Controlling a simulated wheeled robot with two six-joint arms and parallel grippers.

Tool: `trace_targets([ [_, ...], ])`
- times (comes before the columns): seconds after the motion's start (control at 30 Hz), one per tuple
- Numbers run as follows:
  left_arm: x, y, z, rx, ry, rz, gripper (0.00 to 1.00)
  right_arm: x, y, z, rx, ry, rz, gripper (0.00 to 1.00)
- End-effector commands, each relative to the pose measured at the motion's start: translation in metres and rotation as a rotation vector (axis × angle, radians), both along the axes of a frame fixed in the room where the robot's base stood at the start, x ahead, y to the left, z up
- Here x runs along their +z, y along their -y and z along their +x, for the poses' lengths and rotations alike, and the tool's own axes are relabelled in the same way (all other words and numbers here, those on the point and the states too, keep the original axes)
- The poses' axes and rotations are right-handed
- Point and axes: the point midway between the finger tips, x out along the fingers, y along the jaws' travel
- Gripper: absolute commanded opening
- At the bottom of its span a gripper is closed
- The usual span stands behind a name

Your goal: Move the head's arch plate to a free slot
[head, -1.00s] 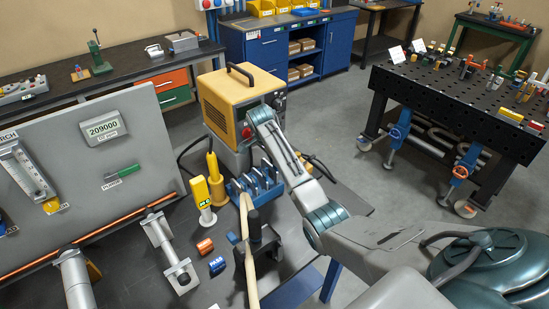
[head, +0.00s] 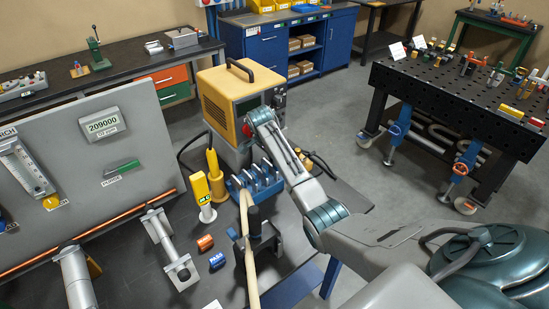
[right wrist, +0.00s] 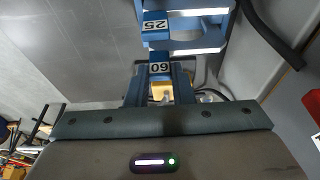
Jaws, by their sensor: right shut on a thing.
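My right gripper (right wrist: 160,88) points at a blue rack-like part in the right wrist view and is shut on a blue piece marked 60 (right wrist: 160,68). Another blue piece marked 25 (right wrist: 155,25) sits just beyond it, with pale gaps between the bars. A blue slotted rack (head: 241,188) with several upright pins or plates stands left of the forearm. A dark bracket (head: 268,242) with a black grip stands in front of it. I cannot tell which piece is the arch plate. My left gripper is out of view.
A yellow machine (head: 225,95) stands behind the rack. A yellow-and-white upright device (head: 203,195), an orange block (head: 205,242) and a blue block (head: 217,261) are left of a tan curved bar (head: 249,265). A grey panel (head: 75,190) fills the left side.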

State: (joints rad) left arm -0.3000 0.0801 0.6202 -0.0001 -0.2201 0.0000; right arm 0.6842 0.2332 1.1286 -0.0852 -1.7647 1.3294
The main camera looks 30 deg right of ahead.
Motion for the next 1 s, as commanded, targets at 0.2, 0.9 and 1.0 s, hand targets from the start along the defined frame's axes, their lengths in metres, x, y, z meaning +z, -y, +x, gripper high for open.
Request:
trace_targets([
  [0.2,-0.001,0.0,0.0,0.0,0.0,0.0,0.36,-0.004,0.0,0.0,0.0,0.001,0.0,0.0],
  [0.9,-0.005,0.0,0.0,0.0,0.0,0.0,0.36,0.001,-0.002,0.001,0.001,0.002,0.0,0.47],
  [1.0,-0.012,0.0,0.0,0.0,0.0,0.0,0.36,0.013,-0.006,0.001,0.0,0.005,-0.001,0.47],
])
